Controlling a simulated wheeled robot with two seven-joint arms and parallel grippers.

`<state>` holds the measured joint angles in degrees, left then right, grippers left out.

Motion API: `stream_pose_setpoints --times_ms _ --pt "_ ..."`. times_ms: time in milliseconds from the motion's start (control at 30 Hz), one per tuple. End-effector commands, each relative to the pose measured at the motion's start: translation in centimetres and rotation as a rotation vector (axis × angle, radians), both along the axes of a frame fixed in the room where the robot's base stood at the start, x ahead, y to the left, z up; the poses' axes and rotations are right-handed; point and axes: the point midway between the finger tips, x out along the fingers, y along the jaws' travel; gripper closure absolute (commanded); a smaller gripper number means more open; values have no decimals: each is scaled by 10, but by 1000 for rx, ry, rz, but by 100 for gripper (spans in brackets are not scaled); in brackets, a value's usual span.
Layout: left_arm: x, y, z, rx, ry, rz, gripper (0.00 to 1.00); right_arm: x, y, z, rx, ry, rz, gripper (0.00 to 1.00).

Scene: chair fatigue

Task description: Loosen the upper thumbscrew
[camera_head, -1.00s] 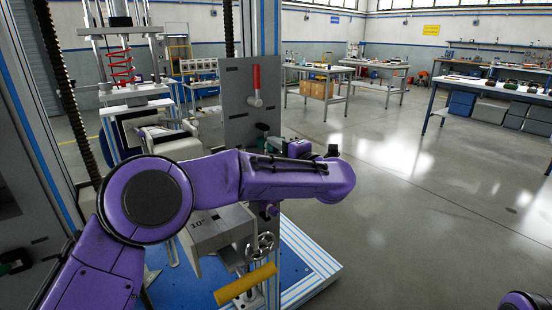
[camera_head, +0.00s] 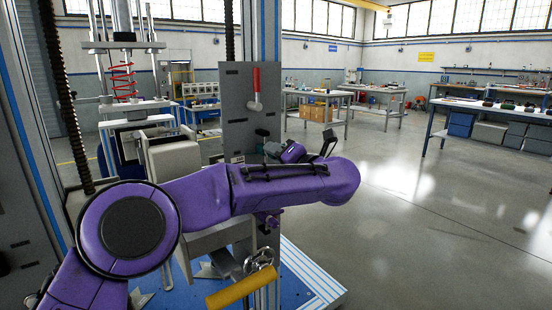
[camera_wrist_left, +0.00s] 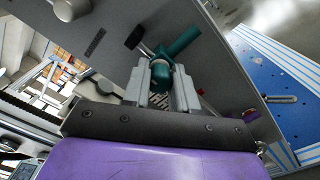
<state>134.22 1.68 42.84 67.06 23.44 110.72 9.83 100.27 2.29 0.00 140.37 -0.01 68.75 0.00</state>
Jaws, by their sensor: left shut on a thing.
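The upper thumbscrew, a teal piece (camera_wrist_left: 184,41), stands out from a grey upright plate (camera_wrist_left: 215,60) in the left wrist view. A black-ended rod (camera_wrist_left: 135,38) juts out beside it. My left gripper (camera_wrist_left: 161,78) has its two grey fingers on either side of the round teal part and is shut on it. In the head view, the teal part (camera_head: 272,149) shows beside my purple left gripper (camera_head: 292,152), in front of the same plate (camera_head: 238,110); my forearm hides what lies below. My right gripper is in neither view.
A red-handled lever (camera_head: 256,88) is on the plate above the gripper. A handwheel (camera_head: 259,260) and a yellow grip (camera_head: 241,288) lie below my forearm, over a blue base (camera_head: 300,285). Open floor (camera_head: 420,240) is at the right; workbenches (camera_head: 320,95) stand behind.

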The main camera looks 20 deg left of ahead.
Motion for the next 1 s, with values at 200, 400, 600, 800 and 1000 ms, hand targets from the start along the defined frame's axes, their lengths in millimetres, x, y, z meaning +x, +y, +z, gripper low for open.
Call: stream_pose_setpoints --times_ms 200,400,600,800,1000 --pt "0 0 0 -6 -7 0 100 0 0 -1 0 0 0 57" --pt "0 0 0 -6 -7 0 100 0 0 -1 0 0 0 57" --pt "0 0 0 -5 -6 0 47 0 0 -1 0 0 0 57" --pt "-1 -1 0 -4 -6 -1 47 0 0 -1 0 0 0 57" --pt "-19 -27 0 -2 -7 -4 47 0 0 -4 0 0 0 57"
